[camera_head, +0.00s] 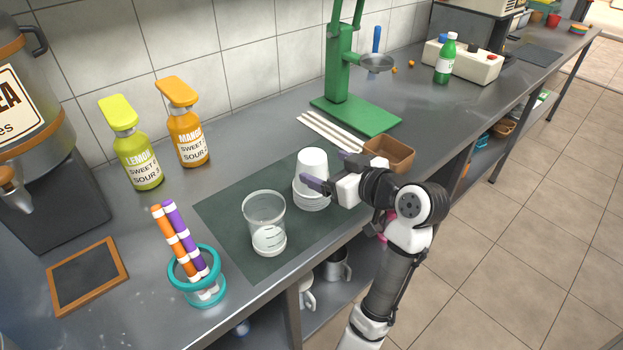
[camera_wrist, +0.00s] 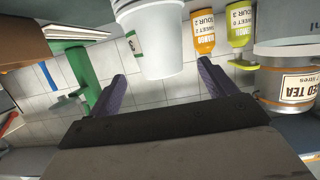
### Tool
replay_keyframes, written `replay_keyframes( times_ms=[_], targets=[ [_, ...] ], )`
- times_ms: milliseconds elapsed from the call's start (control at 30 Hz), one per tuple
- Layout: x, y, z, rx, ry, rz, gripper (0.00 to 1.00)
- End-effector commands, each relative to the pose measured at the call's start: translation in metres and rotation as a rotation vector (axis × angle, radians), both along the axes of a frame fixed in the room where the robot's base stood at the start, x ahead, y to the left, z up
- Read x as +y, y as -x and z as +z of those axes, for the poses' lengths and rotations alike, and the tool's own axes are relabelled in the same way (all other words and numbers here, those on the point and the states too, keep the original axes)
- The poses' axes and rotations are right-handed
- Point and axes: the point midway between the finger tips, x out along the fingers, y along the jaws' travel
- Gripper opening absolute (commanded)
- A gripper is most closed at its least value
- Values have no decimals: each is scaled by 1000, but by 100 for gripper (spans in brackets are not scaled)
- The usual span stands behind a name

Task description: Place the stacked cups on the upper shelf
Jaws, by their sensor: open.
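The stacked cups (camera_head: 312,163) are white and stand upside down on the dark green mat (camera_head: 225,215), their rims nested at the bottom. My gripper (camera_head: 325,168) is open beside the stack, one finger on its near side and one toward its right side. In the wrist view, which is upside down, the stack (camera_wrist: 150,45) appears between and beyond the two purple fingers of my gripper (camera_wrist: 162,72). I cannot tell whether the fingers touch it. A shelf under the counter (camera_head: 330,302) holds metal mugs; no shelf above the counter is in view.
A clear cup (camera_head: 265,222) stands left of the stack on the mat. A brown tray (camera_head: 389,153) sits close to the right of my gripper. A green press (camera_head: 345,90) and white sticks (camera_head: 330,130) are behind. A teal holder (camera_head: 197,280) stands at front left.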

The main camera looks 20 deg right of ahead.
Motion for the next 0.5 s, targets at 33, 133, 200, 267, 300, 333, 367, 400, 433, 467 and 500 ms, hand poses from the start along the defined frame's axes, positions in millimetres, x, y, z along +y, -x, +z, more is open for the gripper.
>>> replay_keyframes(
  times_ms=[33,133,200,267,300,333,367,400,433,467,500],
  targets=[
    [3,-7,-2,3,-2,3,84],
    [6,-16,-5,2,-2,1,84],
    [7,-19,-6,1,-1,1,84],
    [9,-23,-6,1,-1,2,84],
    [10,-26,-6,2,-1,3,84],
    [12,-30,-7,3,-1,3,84],
    [13,-34,-7,3,-1,3,84],
    [16,-40,-7,3,-1,4,84],
    [18,-45,-8,3,-2,4,84],
    [19,-49,-9,3,-2,3,84],
    [21,-54,-12,3,-3,3,84]
  ],
)
